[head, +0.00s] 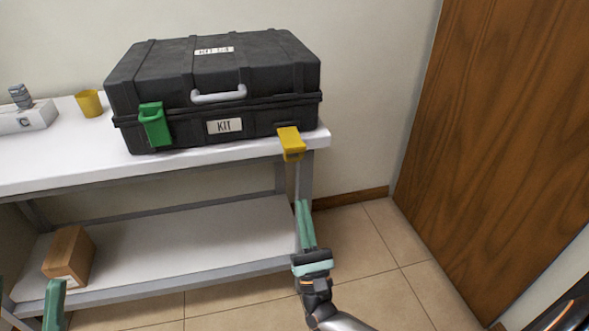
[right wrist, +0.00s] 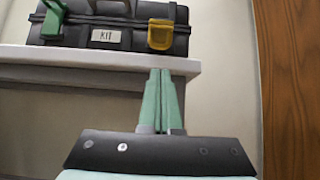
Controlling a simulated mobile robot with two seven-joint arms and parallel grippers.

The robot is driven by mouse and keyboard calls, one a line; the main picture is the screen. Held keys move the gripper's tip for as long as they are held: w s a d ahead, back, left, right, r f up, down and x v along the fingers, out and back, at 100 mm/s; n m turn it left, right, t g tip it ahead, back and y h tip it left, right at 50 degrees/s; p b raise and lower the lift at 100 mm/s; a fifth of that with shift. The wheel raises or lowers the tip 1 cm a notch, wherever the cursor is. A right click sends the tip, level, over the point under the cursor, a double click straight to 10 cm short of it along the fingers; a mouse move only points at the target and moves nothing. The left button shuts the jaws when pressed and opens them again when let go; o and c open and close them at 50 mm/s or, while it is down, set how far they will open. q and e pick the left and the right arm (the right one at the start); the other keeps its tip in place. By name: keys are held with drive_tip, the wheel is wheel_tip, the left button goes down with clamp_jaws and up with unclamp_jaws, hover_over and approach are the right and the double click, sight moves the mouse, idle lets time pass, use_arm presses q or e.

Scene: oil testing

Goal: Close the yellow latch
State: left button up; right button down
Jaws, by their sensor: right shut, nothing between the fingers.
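A black kit case (head: 215,85) stands shut-lidded on the white table. Its yellow latch (head: 291,143) is at the front right of the case and sticks out from it, tilted outward. The yellow latch also shows in the right wrist view (right wrist: 160,35). A green latch (head: 154,125) is at the case's front left. My right gripper (head: 301,204) is shut and empty, below the yellow latch and apart from it. In the right wrist view its fingers (right wrist: 161,75) point up toward the table edge. Of my left gripper, only a green finger (head: 54,300) shows at the lower left.
The white table (head: 60,165) has a lower shelf (head: 200,240) with a cardboard box (head: 70,255). A yellow cup (head: 89,103) and a white block-like device (head: 25,117) stand left of the case. A wooden door (head: 500,130) is at the right. The floor between is clear.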

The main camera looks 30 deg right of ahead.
sight(291, 144)
drive_tip(key=x, duration=1)
idle(0.4)
